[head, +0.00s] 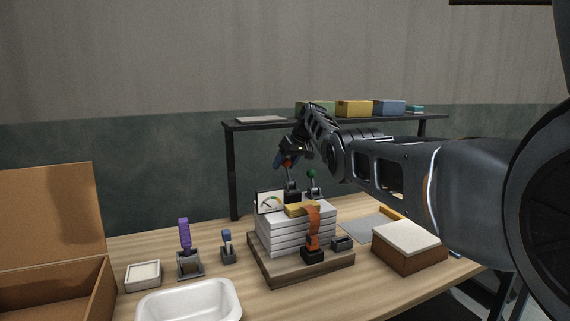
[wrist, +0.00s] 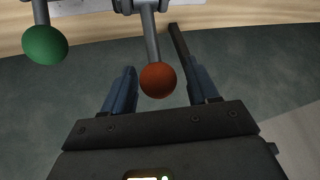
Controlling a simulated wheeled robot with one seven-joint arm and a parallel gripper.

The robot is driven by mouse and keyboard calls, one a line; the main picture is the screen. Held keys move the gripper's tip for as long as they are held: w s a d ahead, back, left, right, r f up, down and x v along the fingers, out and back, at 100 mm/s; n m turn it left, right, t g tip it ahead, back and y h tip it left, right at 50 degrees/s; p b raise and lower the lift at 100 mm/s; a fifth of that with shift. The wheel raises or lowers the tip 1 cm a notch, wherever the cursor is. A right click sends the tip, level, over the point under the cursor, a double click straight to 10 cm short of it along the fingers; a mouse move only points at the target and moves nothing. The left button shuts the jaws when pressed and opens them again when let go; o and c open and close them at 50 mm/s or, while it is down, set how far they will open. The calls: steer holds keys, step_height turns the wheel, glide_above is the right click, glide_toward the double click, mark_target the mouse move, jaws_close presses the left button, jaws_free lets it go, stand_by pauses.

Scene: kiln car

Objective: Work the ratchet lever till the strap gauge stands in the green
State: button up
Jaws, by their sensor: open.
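A stack of white slabs (head: 290,238) sits on a wooden base (head: 283,277), with an orange strap (head: 313,222) over its front. A small white gauge (head: 269,202) stands at the stack's upper left; its needle is too small to read. Behind the stack are two levers, one with a green knob (head: 311,174) and one with an orange-red knob (wrist: 158,80). My gripper (head: 282,161) is over the orange-red knob, which shows between its open blue fingers in the wrist view (wrist: 161,70). Contact with the knob cannot be told. The green knob (wrist: 45,45) is outside the fingers, at left.
A brown block with a pale top (head: 409,246) stands right of the stack. A white basin (head: 190,301), small tray (head: 143,275), purple-handled tool (head: 185,237) and open cardboard box (head: 60,285) are at left. A dark shelf (head: 232,170) with several boxes stands behind.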

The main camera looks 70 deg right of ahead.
steer(key=shift+s+r, duration=0.1)
steer(key=b+v, duration=0.1)
steer(key=v, duration=0.6)
steer(key=shift+r, duration=0.2)
steer(key=shift+s, duration=0.1)
stand_by(0.6)
